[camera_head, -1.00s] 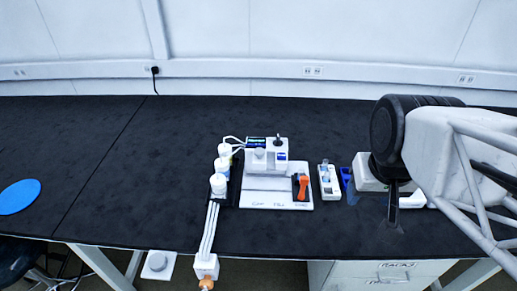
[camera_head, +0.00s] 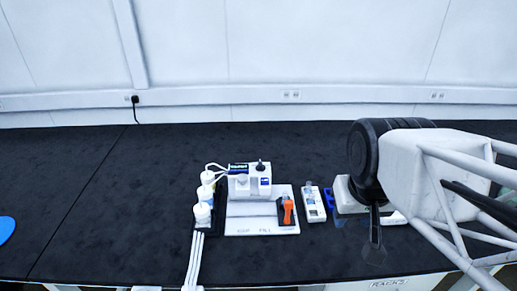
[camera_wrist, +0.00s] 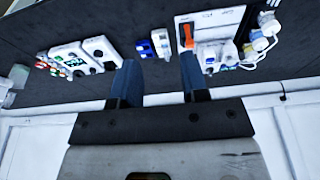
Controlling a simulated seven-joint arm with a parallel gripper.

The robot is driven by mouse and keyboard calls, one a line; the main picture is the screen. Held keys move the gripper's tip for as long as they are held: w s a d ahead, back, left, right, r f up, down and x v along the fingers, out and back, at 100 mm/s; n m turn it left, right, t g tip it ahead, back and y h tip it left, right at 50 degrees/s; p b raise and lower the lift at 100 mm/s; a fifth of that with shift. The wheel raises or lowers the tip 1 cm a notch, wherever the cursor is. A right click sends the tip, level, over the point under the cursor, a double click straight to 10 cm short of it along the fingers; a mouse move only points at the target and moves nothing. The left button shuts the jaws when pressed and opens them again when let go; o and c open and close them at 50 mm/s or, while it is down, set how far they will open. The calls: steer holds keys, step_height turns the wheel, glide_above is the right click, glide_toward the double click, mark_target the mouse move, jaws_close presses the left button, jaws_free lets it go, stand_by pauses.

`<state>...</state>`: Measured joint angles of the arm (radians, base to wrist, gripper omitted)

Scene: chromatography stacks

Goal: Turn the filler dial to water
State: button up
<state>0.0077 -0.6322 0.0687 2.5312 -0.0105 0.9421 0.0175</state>
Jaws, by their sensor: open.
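The filler (camera_head: 250,182) is a small white unit at the back of a white base plate on the black bench. It has a black knob (camera_head: 260,166) on top and a pale round knob (camera_head: 242,180) on its front. I cannot tell which is the dial or read its setting. The filler also shows in the wrist view (camera_wrist: 212,56), near the upper right. My gripper (camera_wrist: 160,78) is open and empty, its two dark blue fingers apart. In the head view it hangs to the right of the filler, clear of it.
White-capped bottles (camera_head: 202,212) with tubes stand left of the filler. An orange-handled item (camera_head: 287,211) sits on the plate's right side. A white and blue device (camera_head: 314,205) stands right of the plate. The bench to the left is mostly clear.

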steer(key=w+a, duration=0.2)
steer(key=w, duration=0.9)
steer(key=g, duration=0.3)
glide_above(261, 163)
steer(key=f, duration=1.2)
steer(key=shift+s+d+f, duration=0.2)
steer(key=shift+s+f, duration=0.1)
steer(key=shift+w+a+f, duration=0.25)
steer(key=shift+w+f, duration=0.1)
steer(key=shift+w, duration=0.1)
steer(key=shift+f, duration=0.15)
steer(key=shift+f, duration=3.75)
